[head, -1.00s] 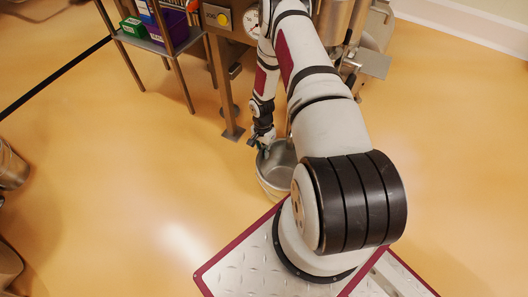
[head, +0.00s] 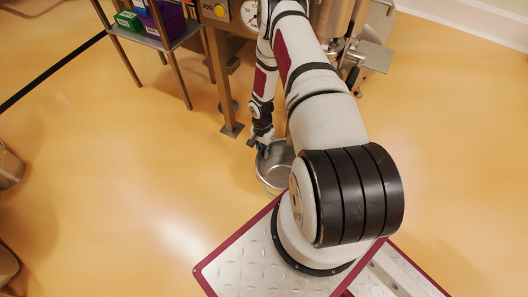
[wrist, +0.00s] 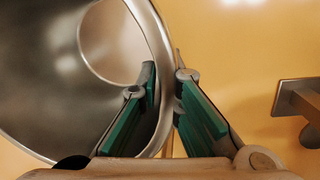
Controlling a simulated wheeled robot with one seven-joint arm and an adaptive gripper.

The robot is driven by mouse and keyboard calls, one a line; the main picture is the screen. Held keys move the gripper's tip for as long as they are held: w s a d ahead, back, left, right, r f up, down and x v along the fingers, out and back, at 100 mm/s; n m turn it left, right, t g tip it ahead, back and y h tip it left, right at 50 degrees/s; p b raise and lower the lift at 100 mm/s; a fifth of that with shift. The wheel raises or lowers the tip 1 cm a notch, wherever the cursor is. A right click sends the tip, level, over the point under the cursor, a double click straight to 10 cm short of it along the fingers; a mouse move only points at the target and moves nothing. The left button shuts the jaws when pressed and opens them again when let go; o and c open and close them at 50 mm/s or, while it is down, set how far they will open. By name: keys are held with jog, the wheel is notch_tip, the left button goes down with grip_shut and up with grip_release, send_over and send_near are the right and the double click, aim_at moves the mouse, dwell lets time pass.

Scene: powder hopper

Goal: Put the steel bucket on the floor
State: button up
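The steel bucket (head: 274,178) stands upright, low over or on the floor (head: 130,190), just beyond the front edge of my base; I cannot tell whether its bottom touches. My gripper (head: 263,143) is at its far left rim. In the wrist view, the bucket (wrist: 45,75) fills the left side, with its round bottom in sight. My gripper (wrist: 166,80) has one green-padded finger inside the bucket and one outside. The fingers appear shut on the rim between them.
A metal frame with a gauge (head: 249,14) stands behind the bucket, its foot plate (head: 232,130) close by. A shelf (head: 165,40) with boxes is at the back left. A metal container (head: 8,168) is at the far left edge. Open floor lies left and right.

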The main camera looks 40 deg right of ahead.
jog(key=o, duration=0.4)
jog(key=r+p, duration=0.1)
jog(key=r, duration=0.3)
jog(key=w+r+p, duration=0.1)
jog(key=r+p, duration=0.1)
jog(key=r, duration=0.2)
jog(key=d+r+p, duration=0.1)
jog(key=r+p, duration=0.1)
jog(key=r, duration=0.2)
jog(key=shift+w+r, duration=0.1)
jog(key=shift+w, duration=0.25)
